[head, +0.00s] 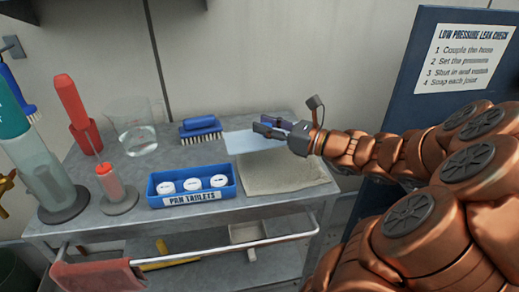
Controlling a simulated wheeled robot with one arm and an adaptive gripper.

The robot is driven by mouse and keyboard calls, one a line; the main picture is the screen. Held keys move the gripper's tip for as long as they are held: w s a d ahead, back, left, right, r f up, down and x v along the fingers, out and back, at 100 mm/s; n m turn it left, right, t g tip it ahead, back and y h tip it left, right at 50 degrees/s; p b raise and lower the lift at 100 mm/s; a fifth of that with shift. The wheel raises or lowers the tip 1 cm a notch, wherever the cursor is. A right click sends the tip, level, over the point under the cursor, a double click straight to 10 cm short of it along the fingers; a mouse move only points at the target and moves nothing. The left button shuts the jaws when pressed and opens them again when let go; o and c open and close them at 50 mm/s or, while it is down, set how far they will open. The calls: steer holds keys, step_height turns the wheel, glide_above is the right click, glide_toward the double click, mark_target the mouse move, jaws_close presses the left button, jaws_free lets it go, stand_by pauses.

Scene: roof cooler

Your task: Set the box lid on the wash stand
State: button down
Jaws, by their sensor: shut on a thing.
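A pale blue flat sheet, which looks like the box lid (240,143), is at my gripper (264,130). My gripper is shut on it, reaching in from the right. The lid lies roughly level over the back middle of the grey metal stand (115,222), which I take for the wash stand. Its front right edge overlaps the beige cloth (290,175) in the picture. I cannot tell whether the lid touches the top or hangs just above it. The gripped edge is partly hidden by the fingers.
An open blue tablet box (192,200) holds white round tablets. A blue brush (200,130), beaker (136,128), red-topped bottle (112,185), red tool (76,110) and teal-topped bottle (38,160) crowd the left. A blue sign board (425,95) stands right.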

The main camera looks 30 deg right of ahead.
mark_target(274, 140)
steer(key=shift+s+d+f+m+h+b, duration=0.15)
steer(key=shift+s+f+m+h+b, duration=0.1)
steer(key=shift+s+f+b, duration=0.35)
steer(key=shift+s+d+f+m+h+b, duration=0.15)
steer(key=shift+s+f+h+b, duration=0.1)
steer(key=shift+s+f+b, duration=0.25)
steer(key=p, duration=0.2)
steer(key=shift+w+d+r+p, duration=0.15)
steer(key=shift+w+d+p, duration=0.05)
steer(key=shift+w+p, duration=0.2)
steer(key=p, duration=0.1)
steer(key=w+p, duration=0.1)
steer(key=p, duration=0.1)
steer(key=shift+w+d, duration=0.3)
steer(key=w+d, duration=0.1)
steer(key=w, duration=0.3)
steer(key=w+d+f+p, duration=0.1)
steer(key=w+d, duration=0.1)
steer(key=w, duration=0.2)
steer(key=w+d+f+p, duration=0.1)
steer(key=w, duration=0.3)
steer(key=shift+d, duration=0.35)
steer(key=shift+w+d+f, duration=0.1)
steer(key=shift+w+f, duration=0.1)
steer(key=shift+f, duration=0.15)
step_height(274, 140, down, 2)
steer(key=shift+f, duration=0.45)
steer(key=shift+f, duration=0.35)
